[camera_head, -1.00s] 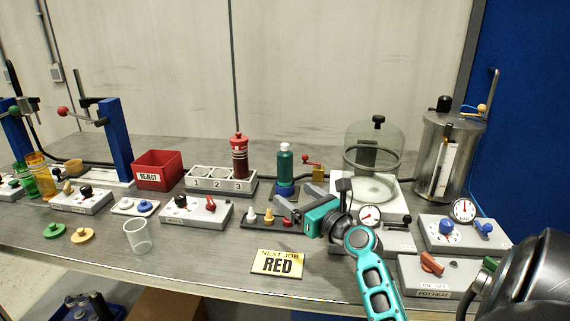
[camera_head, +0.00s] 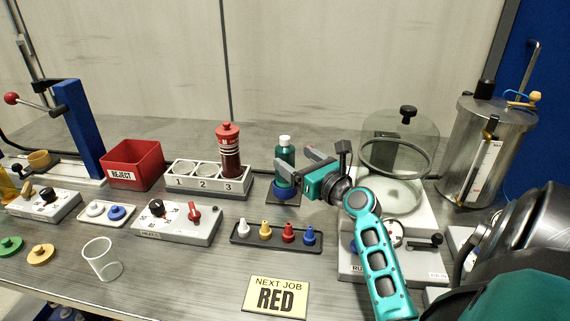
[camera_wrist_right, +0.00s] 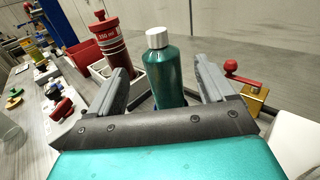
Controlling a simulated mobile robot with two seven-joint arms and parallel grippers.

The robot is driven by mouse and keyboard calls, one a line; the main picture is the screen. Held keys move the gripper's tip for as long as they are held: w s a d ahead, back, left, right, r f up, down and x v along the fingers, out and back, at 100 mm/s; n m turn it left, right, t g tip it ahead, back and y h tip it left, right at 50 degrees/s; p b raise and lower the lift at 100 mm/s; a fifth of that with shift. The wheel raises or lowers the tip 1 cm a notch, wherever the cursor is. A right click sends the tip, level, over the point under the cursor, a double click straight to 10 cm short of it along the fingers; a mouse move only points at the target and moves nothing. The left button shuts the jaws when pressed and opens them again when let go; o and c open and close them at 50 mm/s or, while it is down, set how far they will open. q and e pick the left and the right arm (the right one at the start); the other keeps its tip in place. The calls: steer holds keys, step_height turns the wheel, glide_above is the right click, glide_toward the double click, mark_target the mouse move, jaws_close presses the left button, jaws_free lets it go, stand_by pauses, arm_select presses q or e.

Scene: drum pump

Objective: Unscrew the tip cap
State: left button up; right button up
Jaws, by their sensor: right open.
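A teal bottle (camera_head: 285,157) with a white cap (camera_head: 285,141) stands upright in a blue holder (camera_head: 284,191). In the right wrist view the bottle (camera_wrist_right: 169,75) and its white cap (camera_wrist_right: 157,38) stand between the two fingers, beyond the palm. My right gripper (camera_head: 290,172) is open and empty at the bottle's side; its fingers cover part of the lower bottle. I cannot tell if they touch it. A red cartridge (camera_head: 230,158) with a red top stands in slot 3 of the white rack (camera_head: 208,189). My left gripper is not in view.
A tray (camera_head: 276,239) of white, yellow, red and blue nozzles lies in front of the bottle. A yellow "NEXT JOB RED" card (camera_head: 275,297) lies nearer. A glass dome (camera_head: 405,130) stands to the right, a red reject bin (camera_head: 132,165) to the left.

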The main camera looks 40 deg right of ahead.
mark_target(280, 148)
steer(key=w, duration=0.4)
steer(key=w+d+b, duration=0.1)
steer(key=w, duration=0.2)
steer(key=shift+w+f, duration=0.1)
steer(key=shift+f, duration=0.15)
steer(key=shift+c, duration=0.4)
steer(key=c, duration=1.3)
jaws_close()
steer(key=shift+r, duration=0.1)
